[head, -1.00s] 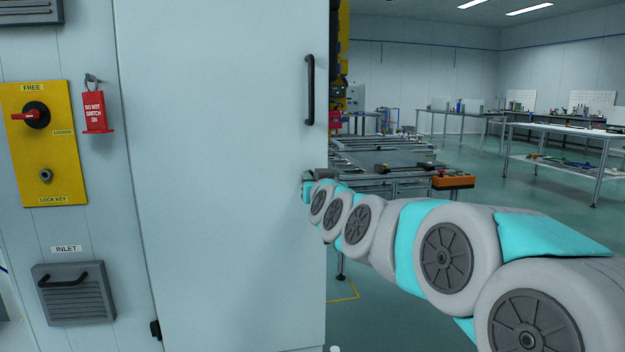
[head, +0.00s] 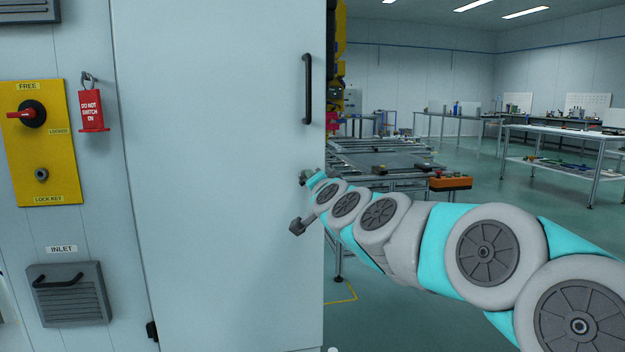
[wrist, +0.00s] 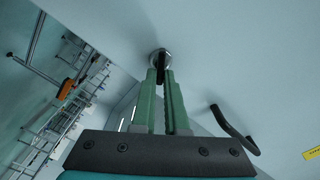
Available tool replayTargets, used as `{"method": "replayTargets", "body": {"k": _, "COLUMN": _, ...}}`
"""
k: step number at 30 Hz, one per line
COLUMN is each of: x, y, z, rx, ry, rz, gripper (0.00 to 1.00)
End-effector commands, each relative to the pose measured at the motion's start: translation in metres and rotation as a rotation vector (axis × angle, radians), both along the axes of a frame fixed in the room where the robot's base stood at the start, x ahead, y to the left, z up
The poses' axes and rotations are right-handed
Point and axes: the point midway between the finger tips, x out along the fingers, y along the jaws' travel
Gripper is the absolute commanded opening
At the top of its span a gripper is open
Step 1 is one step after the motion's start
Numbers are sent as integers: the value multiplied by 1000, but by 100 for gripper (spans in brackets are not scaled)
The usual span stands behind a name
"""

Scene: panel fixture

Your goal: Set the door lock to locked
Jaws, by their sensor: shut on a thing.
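The door lock (wrist: 166,54) is a small round metal fitting with a dark turn piece in its middle, on the pale door (head: 215,200). In the wrist view my gripper (wrist: 161,73) has its two green fingers closed on the dark turn piece. In the head view my gripper (head: 305,177) is at the door's right edge, below the black door handle (head: 307,90). There the lock is hidden by my gripper and wrist. The fingers cover part of the turn piece, so I cannot tell which setting it has. The door looks closed.
The black handle (wrist: 235,130) stands out from the door near my gripper. Left of the door are a yellow panel (head: 60,150) with a red switch marked FREE and LOCKED, and a red tag (head: 92,110). Workbenches (head: 560,130) stand behind on the right.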

Motion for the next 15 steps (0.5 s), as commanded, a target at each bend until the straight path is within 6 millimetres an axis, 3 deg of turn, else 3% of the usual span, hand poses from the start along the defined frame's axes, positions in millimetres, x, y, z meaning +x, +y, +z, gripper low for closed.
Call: {"method": "replayTargets", "body": {"k": 15, "x": 0, "y": -1, "z": -5, "rx": 436, "ry": 128, "rz": 3, "gripper": 0}}
